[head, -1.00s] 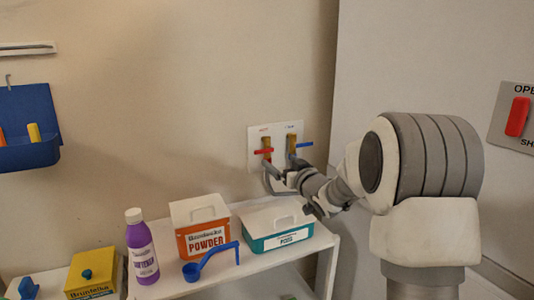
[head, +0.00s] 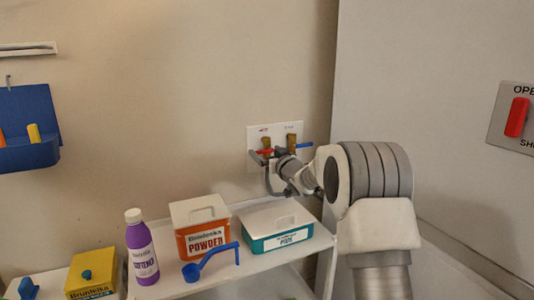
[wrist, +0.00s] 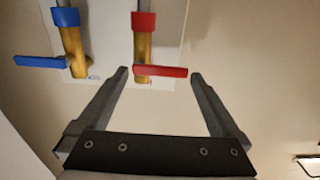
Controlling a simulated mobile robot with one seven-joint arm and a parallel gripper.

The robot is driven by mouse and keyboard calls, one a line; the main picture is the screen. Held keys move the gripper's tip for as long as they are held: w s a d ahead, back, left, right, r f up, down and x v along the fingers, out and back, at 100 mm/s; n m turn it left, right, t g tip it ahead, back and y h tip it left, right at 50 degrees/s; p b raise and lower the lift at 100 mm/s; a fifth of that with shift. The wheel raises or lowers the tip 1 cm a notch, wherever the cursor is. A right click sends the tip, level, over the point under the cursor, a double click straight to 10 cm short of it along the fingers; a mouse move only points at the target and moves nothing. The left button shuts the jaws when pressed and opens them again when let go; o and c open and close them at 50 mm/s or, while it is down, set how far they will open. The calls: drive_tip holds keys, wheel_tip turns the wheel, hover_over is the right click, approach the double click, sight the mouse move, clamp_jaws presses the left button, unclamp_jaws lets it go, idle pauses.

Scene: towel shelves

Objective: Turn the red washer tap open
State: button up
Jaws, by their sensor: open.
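The red washer tap (head: 265,152) is on a white wall plate, with a brass body and a flat red lever lying crosswise. In the wrist view the red tap (wrist: 160,71) has its lever between the tips of my open gripper (wrist: 158,77), with a gap to the right finger and the lever's left end close to the left finger. In the head view my gripper (head: 270,160) is at the plate and hides part of the red tap. The blue tap (head: 303,145) is beside it, its lever also crosswise; it shows in the wrist view too (wrist: 40,62).
Below is a white shelf (head: 215,283) with a purple bottle (head: 142,248), an orange powder box (head: 203,237), a teal box (head: 280,238) and a blue scoop (head: 210,258). A red open/shut switch (head: 517,117) is on the right panel.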

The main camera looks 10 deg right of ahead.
drive_tip(key=shift+c, duration=0.2)
drive_tip(key=c, duration=1)
drive_tip(key=shift+f, duration=0.1)
drive_tip(key=shift+c, duration=0.2)
drive_tip(key=shift+b, duration=0.3)
drive_tip(key=f+n+b, duration=0.1)
drive_tip(key=n+b, duration=0.3)
drive_tip(key=n, duration=0.2)
drive_tip(key=d+f+n+b, duration=0.1)
drive_tip(key=n+b, duration=0.4)
drive_tip(key=n, duration=0.1)
drive_tip(key=f+n+b, duration=0.1)
drive_tip(key=n+b, duration=0.3)
drive_tip(key=n, duration=0.1)
drive_tip(key=shift+w+d+f+n, duration=0.25)
drive_tip(key=shift+d+n, duration=0.15)
